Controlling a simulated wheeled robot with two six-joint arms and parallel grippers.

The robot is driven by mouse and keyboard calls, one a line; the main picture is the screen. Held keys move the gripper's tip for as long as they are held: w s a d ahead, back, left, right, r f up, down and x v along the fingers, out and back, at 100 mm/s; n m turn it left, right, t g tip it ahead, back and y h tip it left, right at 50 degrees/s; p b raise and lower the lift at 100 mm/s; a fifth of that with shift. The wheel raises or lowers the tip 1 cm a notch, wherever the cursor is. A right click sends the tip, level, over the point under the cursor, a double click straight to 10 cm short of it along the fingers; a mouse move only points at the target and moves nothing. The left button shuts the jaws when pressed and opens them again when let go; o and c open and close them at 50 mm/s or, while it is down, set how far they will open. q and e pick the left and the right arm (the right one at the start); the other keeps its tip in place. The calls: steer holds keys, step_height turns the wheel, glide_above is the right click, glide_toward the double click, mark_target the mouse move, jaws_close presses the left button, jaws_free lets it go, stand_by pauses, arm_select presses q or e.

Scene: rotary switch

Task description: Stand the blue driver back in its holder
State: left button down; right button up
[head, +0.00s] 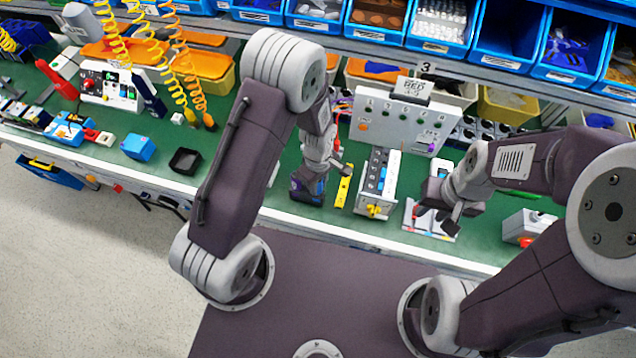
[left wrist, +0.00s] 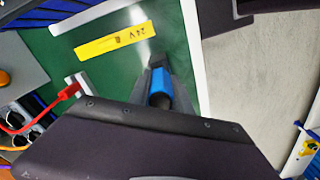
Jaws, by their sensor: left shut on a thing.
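The blue driver (left wrist: 160,84) is between the fingers of my left gripper (left wrist: 158,92) in the left wrist view. It is seen nearly end-on, with a dark round end, so its tilt is hard to judge. In the head view my left gripper (head: 307,188) is low over the green bench, just left of a yellow strip (head: 344,186). Its own body and arm hide most of the driver there. My right gripper (head: 441,202) hangs over a white tray (head: 432,225); its finger gap is unclear. I cannot surely pick out the driver's holder. A black open-topped box (head: 185,161) stands to the left.
A switch box with a yellow knob (head: 375,210) stands right of the yellow strip, with a white panel (head: 398,120) behind. A blue box (head: 138,148) stands at the left. Coiled hoses (head: 180,75) hang at back left. The front bench edge is close to my left gripper.

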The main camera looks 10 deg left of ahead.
arm_select(q)
steer(key=shift+f+b, duration=0.45)
steer(key=shift+f, duration=0.25)
steer(key=c, duration=1.1)
jaws_free()
step_height(320, 180, up, 9)
